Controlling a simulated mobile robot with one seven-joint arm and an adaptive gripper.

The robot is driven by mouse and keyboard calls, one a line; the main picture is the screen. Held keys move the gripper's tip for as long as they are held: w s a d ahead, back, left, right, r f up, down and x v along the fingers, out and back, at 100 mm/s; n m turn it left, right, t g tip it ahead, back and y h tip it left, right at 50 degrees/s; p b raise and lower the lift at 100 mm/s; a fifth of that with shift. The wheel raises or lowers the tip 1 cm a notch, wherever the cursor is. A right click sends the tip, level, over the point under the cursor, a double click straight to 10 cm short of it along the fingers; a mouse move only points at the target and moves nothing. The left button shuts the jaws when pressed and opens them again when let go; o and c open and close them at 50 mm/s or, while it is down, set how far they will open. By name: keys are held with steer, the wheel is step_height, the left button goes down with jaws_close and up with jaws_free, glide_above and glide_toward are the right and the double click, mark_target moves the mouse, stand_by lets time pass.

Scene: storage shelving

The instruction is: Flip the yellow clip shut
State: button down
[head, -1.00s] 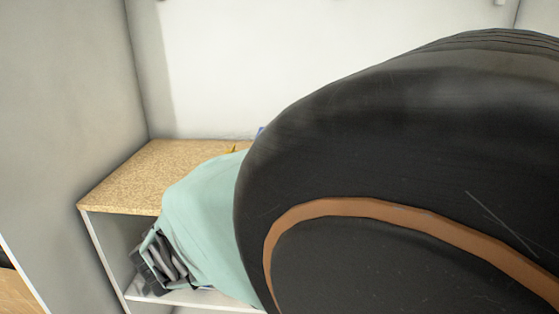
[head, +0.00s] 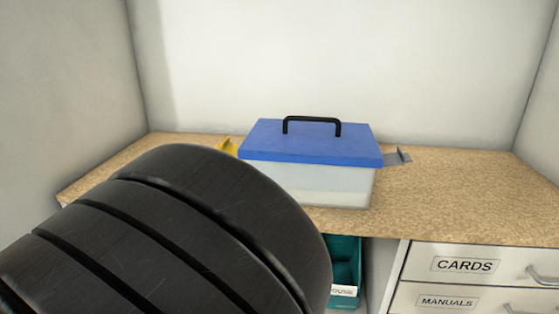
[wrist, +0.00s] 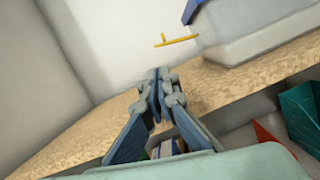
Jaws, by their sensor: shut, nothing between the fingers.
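The yellow clip (head: 227,147) sticks out from the left side of a clear box (head: 320,186) with a blue lid (head: 310,143). In the wrist view, the clip (wrist: 177,40) juts sideways beside the box (wrist: 265,35), so it looks open. My gripper (wrist: 159,74) is shut and empty in the wrist view. Its tips point toward the shelf's back, below and left of the clip and apart from it. In the head view my gripper is hidden and my dark arm covers the lower left.
The box stands on a speckled tan worktop (head: 450,195). A black handle (head: 312,118) rises from the lid and a grey clip (head: 398,157) sticks out at right. Below are a teal bin (head: 344,268) and labelled drawers (head: 465,265). Walls enclose the left, back and right.

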steer(key=shift+w, duration=0.1)
steer(key=b+x, duration=0.2)
steer(key=x, duration=0.8)
